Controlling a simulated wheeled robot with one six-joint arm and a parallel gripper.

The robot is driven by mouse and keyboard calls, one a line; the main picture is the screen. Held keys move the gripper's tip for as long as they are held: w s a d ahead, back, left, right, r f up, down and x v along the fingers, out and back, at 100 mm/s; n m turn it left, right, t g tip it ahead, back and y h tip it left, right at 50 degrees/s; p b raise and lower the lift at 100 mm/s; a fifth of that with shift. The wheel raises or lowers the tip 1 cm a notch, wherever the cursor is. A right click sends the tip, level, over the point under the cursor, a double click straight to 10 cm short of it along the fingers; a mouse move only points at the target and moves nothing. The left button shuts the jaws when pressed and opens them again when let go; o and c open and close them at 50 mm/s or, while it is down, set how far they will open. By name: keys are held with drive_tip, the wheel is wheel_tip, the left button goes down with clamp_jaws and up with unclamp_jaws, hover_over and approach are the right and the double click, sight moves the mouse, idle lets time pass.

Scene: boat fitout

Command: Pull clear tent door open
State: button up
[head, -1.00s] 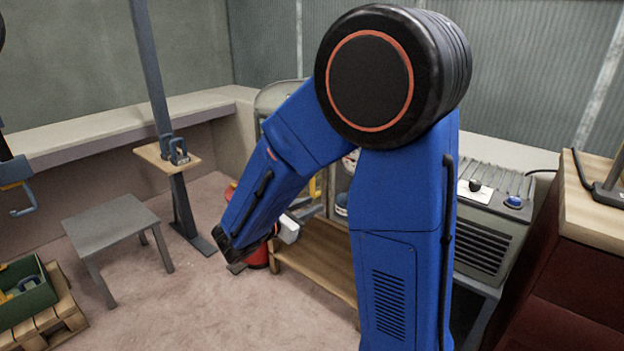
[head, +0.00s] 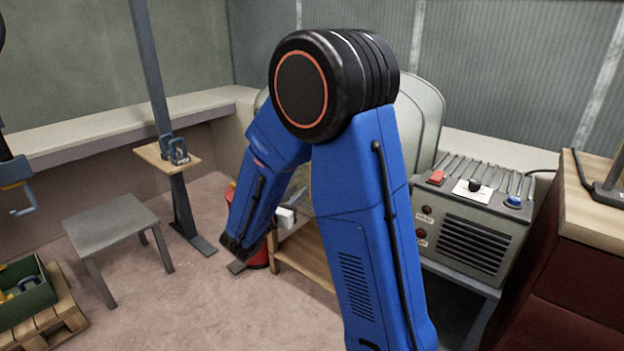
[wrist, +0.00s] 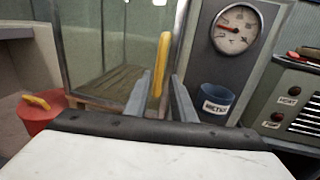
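In the wrist view, the clear tent door (wrist: 105,45) is a see-through panel in a grey frame, with a wooden slatted board visible through it. Its upright yellow handle (wrist: 162,58) stands near the door's right edge. My gripper (wrist: 161,82) is open, with its two grey fingers on either side of the handle's lower part. A narrow gap seems to show on each side, but whether a finger touches is unclear. In the head view, my blue arm hides the handle and most of the door.
A gauge (wrist: 237,29) and a blue labelled cup (wrist: 215,100) are right of the handle. A red container (wrist: 42,122) stands on the floor at left. A control box (head: 470,220) stands at right, a grey stool (head: 112,220) at left.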

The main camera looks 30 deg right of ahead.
hover_over(312, 195)
drive_tip(key=shift+w+d, duration=0.2)
drive_tip(key=shift+w, duration=0.2)
idle(0.3)
clamp_jaws()
